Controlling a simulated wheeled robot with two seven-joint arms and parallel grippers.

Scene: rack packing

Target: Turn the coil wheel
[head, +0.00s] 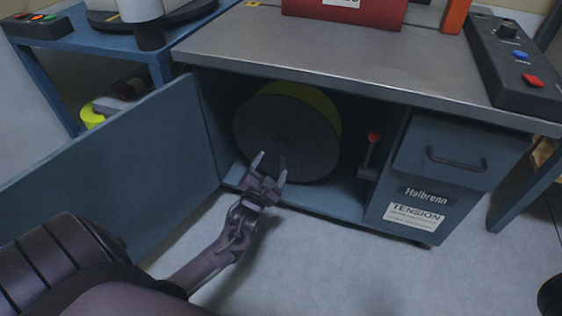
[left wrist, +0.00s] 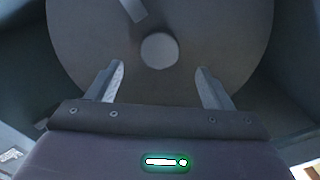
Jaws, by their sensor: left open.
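The coil wheel (head: 287,131) is a large dark grey disc with a yellow-green rim behind it, upright inside the open cabinet. In the left wrist view the wheel's face (left wrist: 215,50) fills the upper part, with a round light grey hub (left wrist: 159,50) at its middle and a small grey bar (left wrist: 133,9) above it. My left gripper (head: 270,160) is open in front of the wheel's lower part. In the left wrist view its fingers (left wrist: 160,82) stand apart, one on each side below the hub, with nothing between them. Whether they touch the wheel is unclear. My right gripper is not in view.
The cabinet door (head: 120,170) hangs open on the left, close to my left arm. A red-knobbed lever (head: 371,150) stands right of the wheel. A drawer (head: 455,155) lies further right. The steel worktop (head: 350,60) overhangs the opening. The floor in front is clear.

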